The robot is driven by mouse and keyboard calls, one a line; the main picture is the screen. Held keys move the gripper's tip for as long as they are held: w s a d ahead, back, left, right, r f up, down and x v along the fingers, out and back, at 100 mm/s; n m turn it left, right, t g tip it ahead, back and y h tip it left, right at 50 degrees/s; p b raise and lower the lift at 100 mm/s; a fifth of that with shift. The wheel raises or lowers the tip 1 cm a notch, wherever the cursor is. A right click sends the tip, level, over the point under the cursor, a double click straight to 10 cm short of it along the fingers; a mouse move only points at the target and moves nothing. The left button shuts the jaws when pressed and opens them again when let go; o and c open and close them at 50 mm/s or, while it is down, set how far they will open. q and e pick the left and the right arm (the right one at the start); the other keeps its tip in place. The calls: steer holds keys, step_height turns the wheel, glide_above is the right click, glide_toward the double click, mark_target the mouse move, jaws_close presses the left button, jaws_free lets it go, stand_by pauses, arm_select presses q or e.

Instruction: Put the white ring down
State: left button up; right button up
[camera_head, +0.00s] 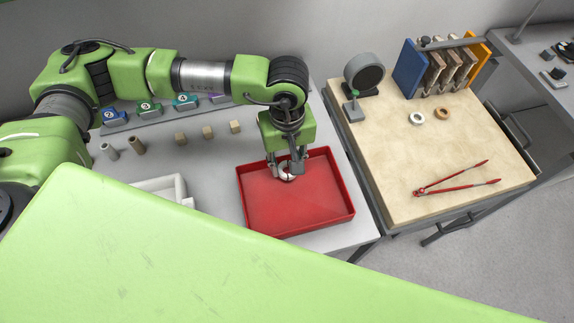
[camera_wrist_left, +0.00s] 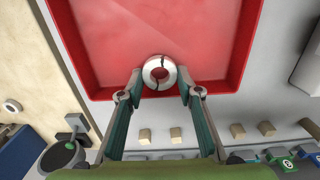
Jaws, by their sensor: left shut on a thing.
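A white ring (camera_wrist_left: 160,73) with a dark crack line across it is between the fingertips of my left gripper (camera_wrist_left: 159,93). In the head view the white ring (camera_head: 287,177) shows partly, under my left gripper (camera_head: 288,168), over the back part of the red tray (camera_head: 296,227). The left gripper is shut on the ring and points down. The red tray (camera_wrist_left: 205,88) also shows in the wrist view, its floor behind the ring. I cannot tell whether the ring touches the tray floor. My right gripper is not in view.
A white tray (camera_head: 160,188) is left. The beige table (camera_head: 390,170) holds another white ring (camera_head: 417,118), a tan ring (camera_head: 442,113) and red tongs (camera_head: 455,183).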

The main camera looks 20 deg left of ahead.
mark_target(287, 170)
arm_select(q)
step_height(287, 170, down, 2)
steer(key=shift+f+p, duration=0.1)
steer(key=shift+p, duration=0.6)
steer(key=shift+f, duration=0.35)
steer(key=shift+f, duration=0.15)
steer(key=o, duration=1.1)
steer(key=shift+o, duration=0.2)
